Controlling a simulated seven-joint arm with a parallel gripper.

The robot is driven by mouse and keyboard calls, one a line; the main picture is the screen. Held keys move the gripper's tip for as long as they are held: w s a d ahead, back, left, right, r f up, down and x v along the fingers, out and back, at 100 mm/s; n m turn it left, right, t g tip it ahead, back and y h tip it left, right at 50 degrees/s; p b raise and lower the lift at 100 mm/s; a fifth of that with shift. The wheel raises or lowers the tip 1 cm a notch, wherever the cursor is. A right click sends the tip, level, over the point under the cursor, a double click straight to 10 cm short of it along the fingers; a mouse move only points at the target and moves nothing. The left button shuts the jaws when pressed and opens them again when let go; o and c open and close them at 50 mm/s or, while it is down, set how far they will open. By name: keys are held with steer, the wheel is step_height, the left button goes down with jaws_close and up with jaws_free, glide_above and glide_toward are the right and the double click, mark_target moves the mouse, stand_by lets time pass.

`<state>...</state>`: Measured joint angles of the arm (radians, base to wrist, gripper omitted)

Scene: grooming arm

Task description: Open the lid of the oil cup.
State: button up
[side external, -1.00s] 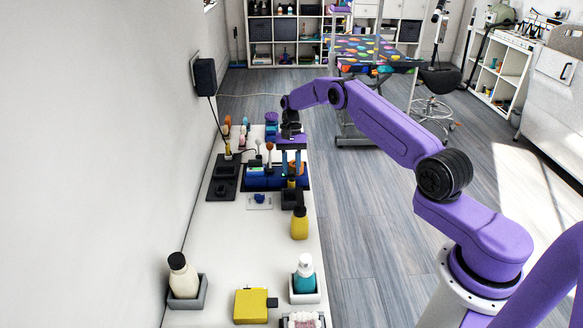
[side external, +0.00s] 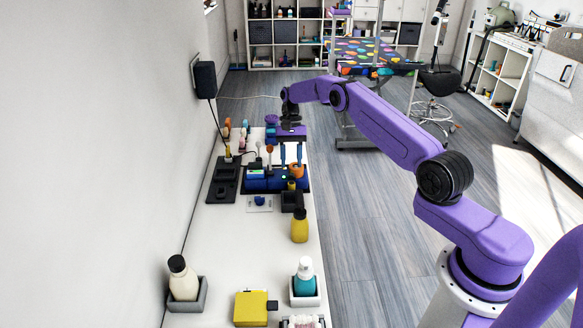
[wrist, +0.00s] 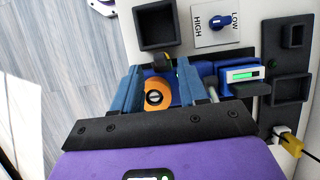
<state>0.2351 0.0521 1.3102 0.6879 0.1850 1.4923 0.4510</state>
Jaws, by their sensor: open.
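In the side view the orange piece (side external: 297,171) is at the station's right end, close under my fingers. My gripper (wrist: 158,67) has its two blue fingers apart, one on each side of the orange piece's area, with nothing held between them. In the side view my gripper (side external: 291,160) hangs over the station, pointing down. Whether a finger touches the piece is unclear.
A black square tray (wrist: 157,26) and a HIGH/LOW switch plate (wrist: 222,22) lie near the station. A dark charging base (side external: 222,180) stands to its left. Upright brushes stand close by. A yellow bottle (side external: 299,226) stands nearer the camera, with bare tabletop to its left.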

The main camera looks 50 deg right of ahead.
steer(key=v, duration=0.4)
steer(key=shift+r, duration=0.15)
stand_by(0.4)
step_height(320, 180, up, 11)
steer(key=t+h, duration=0.3)
glide_above(291, 176)
steer(key=f, duration=1.7)
steer(key=shift+w+d+f, duration=0.2)
steer(key=shift+d+f, duration=0.1)
steer(key=shift+d, duration=0.05)
jaws_close()
